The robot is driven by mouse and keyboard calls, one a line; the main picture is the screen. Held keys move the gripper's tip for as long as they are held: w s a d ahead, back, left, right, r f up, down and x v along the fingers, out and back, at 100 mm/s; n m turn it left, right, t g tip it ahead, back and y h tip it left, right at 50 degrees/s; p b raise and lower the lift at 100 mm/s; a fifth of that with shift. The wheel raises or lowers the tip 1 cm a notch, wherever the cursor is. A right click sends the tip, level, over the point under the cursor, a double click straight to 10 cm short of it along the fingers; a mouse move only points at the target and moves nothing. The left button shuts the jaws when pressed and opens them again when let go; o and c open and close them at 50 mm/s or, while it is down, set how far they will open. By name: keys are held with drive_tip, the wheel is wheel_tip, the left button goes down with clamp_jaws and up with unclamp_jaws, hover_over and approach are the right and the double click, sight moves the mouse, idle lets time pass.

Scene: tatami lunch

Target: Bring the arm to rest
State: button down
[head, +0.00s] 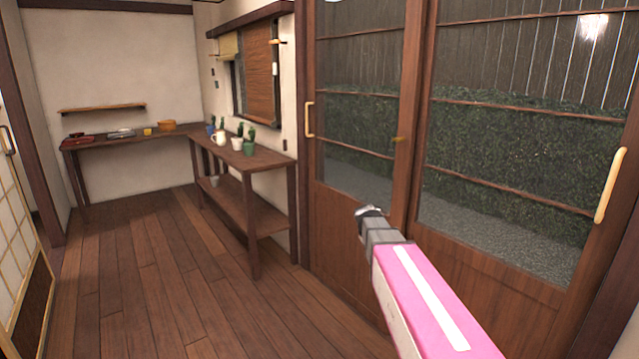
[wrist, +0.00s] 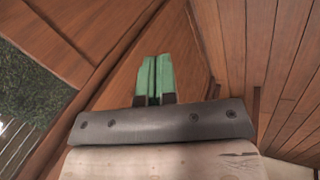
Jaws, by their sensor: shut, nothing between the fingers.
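My arm, with a pink and white link, reaches in from the lower right of the head view, in front of the wooden sliding glass doors (head: 350,215). Its grey end shows there, but the fingers are hard to make out. In the wrist view my gripper (wrist: 154,62) has its two green fingers side by side and touching, with nothing between them. The fingers appear clear of any object.
A long two-level wooden table (head: 265,160) with several potted cacti stands along the right wall. A back counter (head: 110,140) holds small dishes. A light door handle (head: 609,185) juts out at right. The wooden floor (head: 150,270) is clear at left.

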drive_tip(key=s+a+f+m+g+y, duration=0.1)
drive_tip(key=s+f+m+y, duration=0.1)
drive_tip(key=s+f, duration=0.3)
drive_tip(key=s+a+f+m+g+y, duration=0.1)
drive_tip(key=s+f, duration=0.5)
drive_tip(key=s, duration=0.8)
drive_tip(key=shift+s+a+f+m+y, duration=0.3)
drive_tip(key=shift+a+m+y, duration=0.2)
drive_tip(key=shift+y, duration=0.1)
